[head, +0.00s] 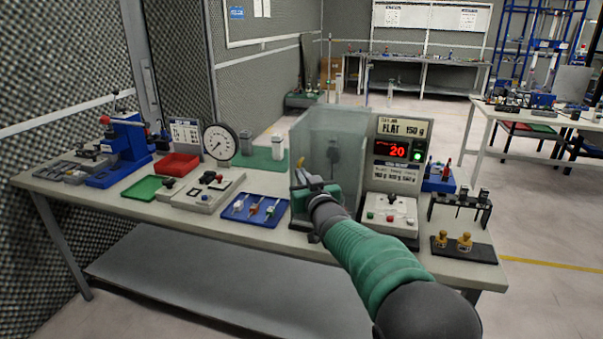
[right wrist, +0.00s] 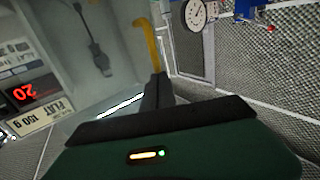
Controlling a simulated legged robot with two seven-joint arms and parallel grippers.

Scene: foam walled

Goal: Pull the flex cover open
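The flex cover (head: 312,135) is a clear, greyish see-through panel on the box-like tester in the middle of the bench. I cannot tell whether it stands slightly ajar. Its yellow handle (right wrist: 148,42) rises from the dark fingers of my right gripper (right wrist: 158,90) in the right wrist view. In the head view my right gripper (head: 308,186) is at the lower left front of the cover. Its fingers look close together around the handle's lower end, though the contact is partly hidden. A dark hanging fixture (right wrist: 92,48) shows behind the clear panel. My left gripper is out of view.
Right of the cover stands a panel with a red "20" display (head: 389,149) and a control box (head: 390,212). To the left are a blue tray (head: 273,221), a dial gauge (head: 220,142) and a red tray (head: 177,165). A black rack (head: 460,202) is at the right.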

